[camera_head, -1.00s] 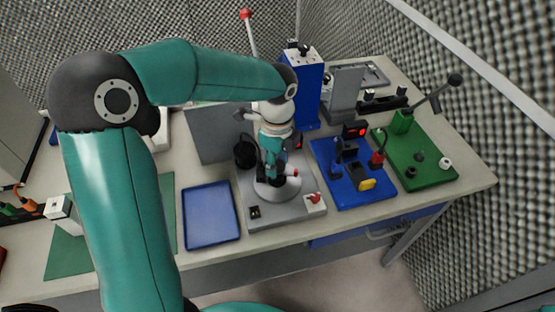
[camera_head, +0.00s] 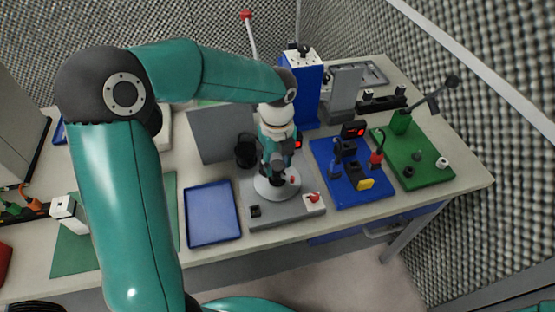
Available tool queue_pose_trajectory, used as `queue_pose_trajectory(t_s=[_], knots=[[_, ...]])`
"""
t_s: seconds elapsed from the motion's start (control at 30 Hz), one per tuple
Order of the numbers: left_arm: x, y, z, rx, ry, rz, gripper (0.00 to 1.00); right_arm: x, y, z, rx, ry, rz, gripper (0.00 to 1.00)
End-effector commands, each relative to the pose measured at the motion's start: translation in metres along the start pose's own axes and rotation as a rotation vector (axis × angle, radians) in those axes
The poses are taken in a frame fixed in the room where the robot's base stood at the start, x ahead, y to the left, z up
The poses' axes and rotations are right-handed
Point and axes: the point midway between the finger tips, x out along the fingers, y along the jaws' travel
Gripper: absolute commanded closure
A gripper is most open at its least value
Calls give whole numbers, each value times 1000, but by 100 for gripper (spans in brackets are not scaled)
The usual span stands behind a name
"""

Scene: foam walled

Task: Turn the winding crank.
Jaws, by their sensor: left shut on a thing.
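The winding station is a grey base plate (camera_head: 285,216) at the middle of the bench, with a pale round disc (camera_head: 272,191) on it. My left gripper (camera_head: 277,178) points down over this disc and is shut on the crank's handle. The handle itself is mostly hidden by the fingers and wrist. My right gripper is not in view.
A blue tray (camera_head: 212,237) lies left of the station, and a black cup (camera_head: 246,151) stands behind it. A blue fixture board (camera_head: 345,197) and a green board (camera_head: 432,177) with a lever lie to the right. A tall blue machine (camera_head: 306,90) stands behind.

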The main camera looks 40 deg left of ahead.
Motion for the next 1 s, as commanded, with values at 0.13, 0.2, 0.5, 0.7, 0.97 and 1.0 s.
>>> queue_pose_trajectory(t_s=[0.13,0.2,0.5,0.7,0.97,1.0], knots=[[-3,-2,2,73,-6,-8,94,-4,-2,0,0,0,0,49],[-3,-2,2,108,-6,-8,94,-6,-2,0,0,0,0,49],[-3,-2,2,258,-6,-7,94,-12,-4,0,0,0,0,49],[-3,-2,2,358,-6,-7,94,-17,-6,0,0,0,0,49],[-3,-2,2,487,-6,-6,94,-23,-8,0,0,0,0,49],[-3,-2,2,507,-6,-6,94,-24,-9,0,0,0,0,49]])
